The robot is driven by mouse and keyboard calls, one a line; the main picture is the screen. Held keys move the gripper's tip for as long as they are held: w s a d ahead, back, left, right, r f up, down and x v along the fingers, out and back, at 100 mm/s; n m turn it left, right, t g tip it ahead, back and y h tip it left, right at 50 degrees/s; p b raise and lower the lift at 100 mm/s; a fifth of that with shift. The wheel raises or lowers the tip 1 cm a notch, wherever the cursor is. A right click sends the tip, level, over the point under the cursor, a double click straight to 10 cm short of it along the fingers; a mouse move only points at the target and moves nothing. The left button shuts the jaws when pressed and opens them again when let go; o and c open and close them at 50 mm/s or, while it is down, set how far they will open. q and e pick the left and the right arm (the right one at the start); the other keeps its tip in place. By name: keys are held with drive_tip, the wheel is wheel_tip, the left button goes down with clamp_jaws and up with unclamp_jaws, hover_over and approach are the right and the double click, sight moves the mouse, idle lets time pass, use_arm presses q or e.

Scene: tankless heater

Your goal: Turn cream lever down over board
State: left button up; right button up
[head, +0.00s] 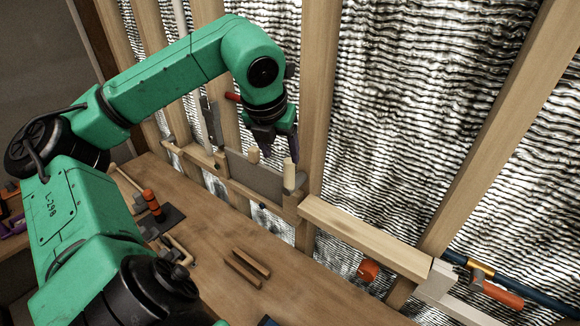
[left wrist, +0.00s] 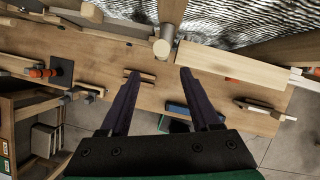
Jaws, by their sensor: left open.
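A cream lever (head: 289,174) stands upright at the wall frame, at the left end of a pale wooden board (head: 365,239). In the left wrist view the lever (left wrist: 162,46) shows end-on, beyond and between the fingertips, with the board (left wrist: 230,68) to its right. My right gripper is in neither view.
Wooden studs (head: 316,100) and foil insulation (head: 420,100) stand behind. The workbench (head: 200,255) below holds two wooden sticks (head: 247,268) and an orange-handled tool (head: 152,204). A blue pipe and orange handle (head: 502,294) are at lower right.

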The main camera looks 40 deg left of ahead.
sight(289, 172)
use_arm(q)
drive_tip(key=b+x, duration=0.1)
drive_tip(key=x, duration=0.4)
drive_tip(key=shift+w+f, duration=0.2)
drive_tip(key=shift+f, duration=0.1)
drive_tip(key=w+f, duration=0.1)
drive_tip(key=f, duration=0.1)
drive_tip(key=w+f, duration=0.2)
drive_tip(key=shift+a, duration=0.4)
drive_tip(key=shift+s+f, duration=0.1)
drive_tip(key=shift+s, duration=0.4)
drive_tip(key=c, duration=0.4)
drive_tip(key=shift+w, duration=0.15)
clamp_jaws()
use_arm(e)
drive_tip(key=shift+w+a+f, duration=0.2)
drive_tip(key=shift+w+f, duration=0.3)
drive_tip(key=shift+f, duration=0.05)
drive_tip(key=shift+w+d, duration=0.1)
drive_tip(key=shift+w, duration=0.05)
